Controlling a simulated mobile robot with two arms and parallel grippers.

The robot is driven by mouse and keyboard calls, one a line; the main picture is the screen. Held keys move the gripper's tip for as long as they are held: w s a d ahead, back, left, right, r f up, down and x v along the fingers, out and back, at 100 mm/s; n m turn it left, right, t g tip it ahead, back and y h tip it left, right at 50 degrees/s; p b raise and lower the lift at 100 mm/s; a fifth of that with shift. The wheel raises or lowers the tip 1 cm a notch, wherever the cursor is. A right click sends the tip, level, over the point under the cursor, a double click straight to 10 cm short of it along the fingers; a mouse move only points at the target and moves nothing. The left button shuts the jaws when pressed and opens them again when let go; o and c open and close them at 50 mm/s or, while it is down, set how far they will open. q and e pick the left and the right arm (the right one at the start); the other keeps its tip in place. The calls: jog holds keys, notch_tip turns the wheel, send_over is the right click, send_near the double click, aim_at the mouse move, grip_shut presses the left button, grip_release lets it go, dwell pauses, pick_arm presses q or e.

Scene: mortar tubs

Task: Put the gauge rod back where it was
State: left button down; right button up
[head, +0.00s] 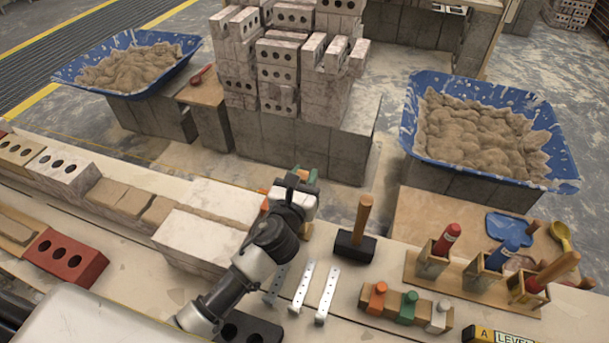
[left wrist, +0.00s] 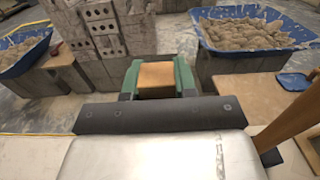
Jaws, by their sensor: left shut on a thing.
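My left gripper (head: 304,177) is over the middle of the bench's far side, fingers pointing away. In the left wrist view its green fingers are closed on a tan, wood-like piece (left wrist: 157,75). I see only a short face of this piece. Its length is hidden, so I cannot tell for certain that it is the gauge rod. A small rack (head: 393,311) at front right bears orange, green and white pieces. A wooden board (head: 418,284) with several holders of red and blue handles stands to its right. My right gripper is not in view.
A hammer (head: 357,240) stands head-down right of the gripper. Flat metal strips (head: 302,287) lie in front of it. Bricks (head: 68,170) line the left. Blue tubs of mortar (head: 567,165) and (head: 187,50) and a brick stack (head: 277,65) are behind.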

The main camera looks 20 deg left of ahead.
pick_arm(q)
jog(key=shift+f, duration=0.1)
jog(key=c, duration=0.8)
grip_release()
jog(key=shift+s, duration=0.1)
jog(key=s, duration=1)
jog(key=shift+s+a+b, duration=0.15)
jog(key=shift+s+b, duration=0.2)
